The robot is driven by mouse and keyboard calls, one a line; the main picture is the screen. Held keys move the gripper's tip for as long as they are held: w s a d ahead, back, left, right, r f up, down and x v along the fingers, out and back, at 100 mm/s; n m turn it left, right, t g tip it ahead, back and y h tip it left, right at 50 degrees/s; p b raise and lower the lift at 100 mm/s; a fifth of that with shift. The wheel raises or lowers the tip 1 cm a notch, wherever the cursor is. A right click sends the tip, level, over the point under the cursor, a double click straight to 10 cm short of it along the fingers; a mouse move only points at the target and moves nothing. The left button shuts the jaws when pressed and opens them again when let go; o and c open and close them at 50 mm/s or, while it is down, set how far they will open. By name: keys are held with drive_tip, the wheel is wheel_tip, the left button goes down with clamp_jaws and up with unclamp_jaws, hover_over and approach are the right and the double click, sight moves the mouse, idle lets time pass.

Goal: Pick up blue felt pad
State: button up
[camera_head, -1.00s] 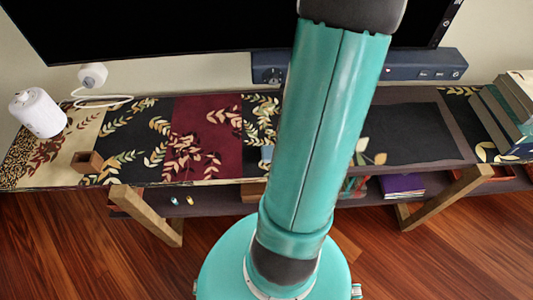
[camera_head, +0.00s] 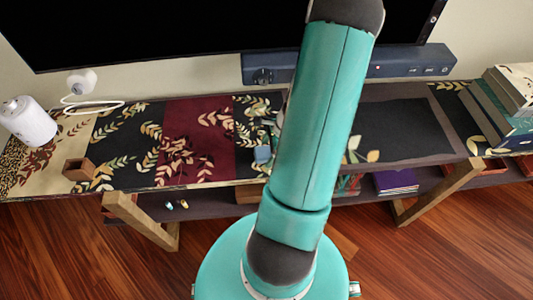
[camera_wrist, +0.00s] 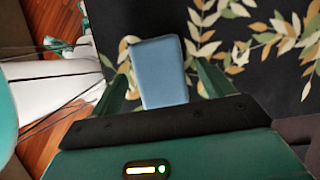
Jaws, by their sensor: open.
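The blue felt pad (camera_head: 262,153) is a small blue block near the front edge of the patterned console top, just left of my arm in the head view. In the wrist view the blue pad (camera_wrist: 160,68) shows between the two green fingers of my gripper (camera_wrist: 163,66). The fingers are apart, one on each side of the pad, with gaps visible. Its near end is hidden by the gripper body. I cannot tell whether the fingers are down at its height. In the head view my arm hides most of the gripper.
A white cylinder (camera_head: 28,121) and a small brown wooden box (camera_head: 82,166) stand on the left of the console top. A dark blue soundbar (camera_head: 410,63) lies along the back under a black screen (camera_head: 150,30). Books (camera_head: 503,100) are stacked at the right end.

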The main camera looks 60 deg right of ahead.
drive_tip(key=shift+f, duration=0.15)
drive_tip(key=shift+c, duration=0.2)
drive_tip(key=c, duration=1)
